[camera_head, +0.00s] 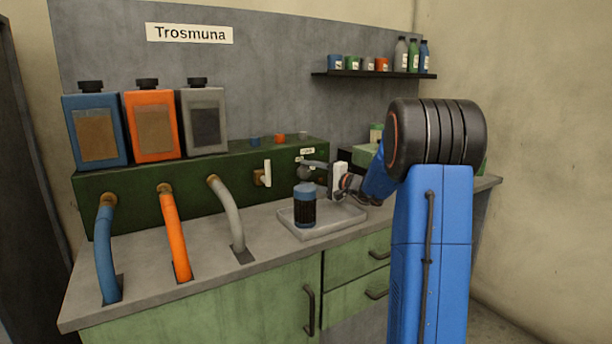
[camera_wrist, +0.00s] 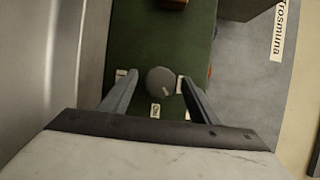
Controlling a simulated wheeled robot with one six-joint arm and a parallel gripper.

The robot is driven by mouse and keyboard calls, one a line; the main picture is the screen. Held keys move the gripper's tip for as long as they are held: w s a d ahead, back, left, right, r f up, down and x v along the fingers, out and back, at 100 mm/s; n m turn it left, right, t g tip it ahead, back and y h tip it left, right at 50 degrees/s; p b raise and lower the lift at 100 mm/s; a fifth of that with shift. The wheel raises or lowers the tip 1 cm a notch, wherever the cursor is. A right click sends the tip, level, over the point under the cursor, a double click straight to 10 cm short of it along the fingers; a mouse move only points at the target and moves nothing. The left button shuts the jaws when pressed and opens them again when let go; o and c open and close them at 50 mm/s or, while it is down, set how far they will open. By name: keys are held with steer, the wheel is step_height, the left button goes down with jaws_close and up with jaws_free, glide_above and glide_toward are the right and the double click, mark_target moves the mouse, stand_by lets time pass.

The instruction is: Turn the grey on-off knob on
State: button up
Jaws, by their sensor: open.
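The grey on-off knob (camera_wrist: 161,81) is a round dial on the dark green panel (camera_wrist: 140,40). A pale pointer mark shows on its lower right side in the wrist view. Small white labels sit around it; their lettering is mostly too small to read. My gripper (camera_wrist: 161,92) is open, with one finger on each side of the knob and a gap visible at each side. In the head view my gripper (camera_head: 325,178) is at the right part of the green panel, and the knob is hard to make out behind it.
A grey tray (camera_head: 325,230) with a dark blue-capped jar (camera_head: 304,206) stands below my gripper. A white-handled valve (camera_head: 266,174) is left of it. Blue, orange and grey hoses (camera_head: 228,215) run from the panel to the counter. A shelf (camera_head: 375,74) with small containers hangs above.

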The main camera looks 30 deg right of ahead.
steer(key=v, duration=1.6)
step_height(320, 180, up, 5)
steer(key=a+n+g+h, duration=0.2)
steer(key=n+h, duration=0.1)
steer(key=n, duration=0.4)
steer(key=x, duration=1.7)
steer(key=shift+w+a+f, duration=0.2)
steer(key=shift+a+f, duration=0.05)
steer(key=shift+f, duration=0.1)
steer(key=c, duration=1.1)
steer(key=shift+o, duration=0.2)
